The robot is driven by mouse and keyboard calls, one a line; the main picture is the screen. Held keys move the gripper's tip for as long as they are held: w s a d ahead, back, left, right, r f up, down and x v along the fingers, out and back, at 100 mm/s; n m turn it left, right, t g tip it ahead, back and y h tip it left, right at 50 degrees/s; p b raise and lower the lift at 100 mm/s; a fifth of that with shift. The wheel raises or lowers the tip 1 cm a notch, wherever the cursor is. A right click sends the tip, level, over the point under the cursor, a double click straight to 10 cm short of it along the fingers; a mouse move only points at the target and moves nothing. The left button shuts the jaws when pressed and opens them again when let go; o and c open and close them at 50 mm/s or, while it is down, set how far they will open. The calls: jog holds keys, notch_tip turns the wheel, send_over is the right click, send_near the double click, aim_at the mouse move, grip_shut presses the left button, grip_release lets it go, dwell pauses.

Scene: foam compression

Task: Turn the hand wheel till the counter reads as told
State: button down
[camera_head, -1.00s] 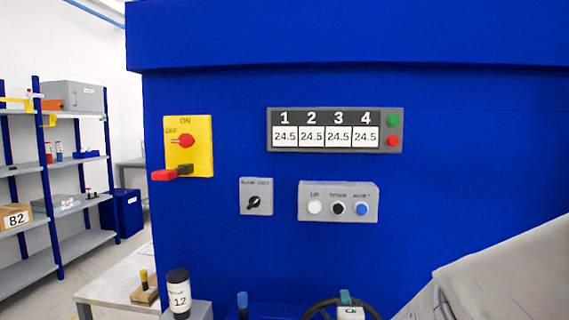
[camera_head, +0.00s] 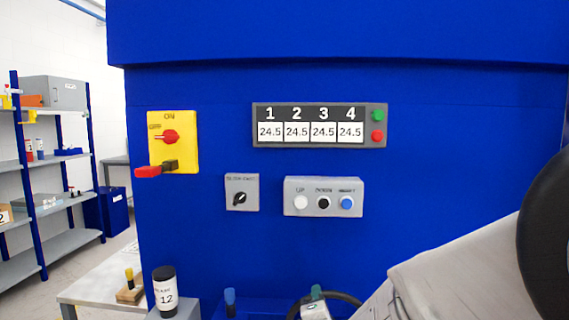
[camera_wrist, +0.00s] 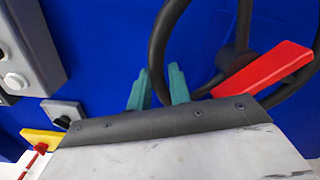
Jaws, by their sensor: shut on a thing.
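The black hand wheel (camera_wrist: 157,38) fills the upper right of the wrist view, its rim and a spoke showing in part. My gripper (camera_wrist: 158,88) has teal fingertips on either side of the wheel's rim and is shut on it. In the head view only the top of the wheel (camera_head: 350,297) shows at the bottom edge, with my gripper (camera_head: 316,293) at its left part. A display (camera_head: 319,125) on the blue machine reads 24.5 under each of 1, 2, 3 and 4. I cannot see a separate counter at the wheel.
A red lever (camera_wrist: 263,69) lies close to the right of my gripper, by the wheel. A yellow switch plate (camera_head: 185,125), a small selector box (camera_head: 241,192) and a button box (camera_head: 323,197) stick out from the machine. A black-capped container (camera_head: 164,291) stands lower left.

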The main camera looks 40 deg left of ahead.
aim_at(297, 307)
jog(key=shift+s+a+r, duration=0.2)
jog(key=shift+a+r, duration=0.2)
jog(key=shift+r, duration=0.1)
jog(key=shift+s+a+f+n, duration=0.3)
jog(key=shift+a+n, duration=0.1)
jog(key=shift+n, duration=0.4)
jog(key=shift+s+a+f+n, duration=0.15)
jog(key=shift+s+a+n, duration=0.2)
jog(key=shift+n, duration=0.45)
jog(key=shift+w+a, duration=0.1)
jog(key=shift+s+a+f+n, duration=0.25)
jog(key=shift+a+f+n, duration=0.15)
jog(key=shift+n, duration=0.35)
jog(key=shift+s+a+f+n, duration=0.25)
jog(key=shift+a+f+n, duration=0.1)
jog(key=shift+n, duration=0.4)
jog(key=c, duration=0.8)
grip_release()
jog(key=shift+s+a, duration=0.1)
jog(key=shift+s, duration=0.05)
jog(key=o, duration=0.4)
jog(key=shift+f, duration=0.15)
jog(key=shift+w+d+f, duration=0.1)
jog(key=shift+w+d, duration=0.1)
jog(key=shift+d, duration=0.1)
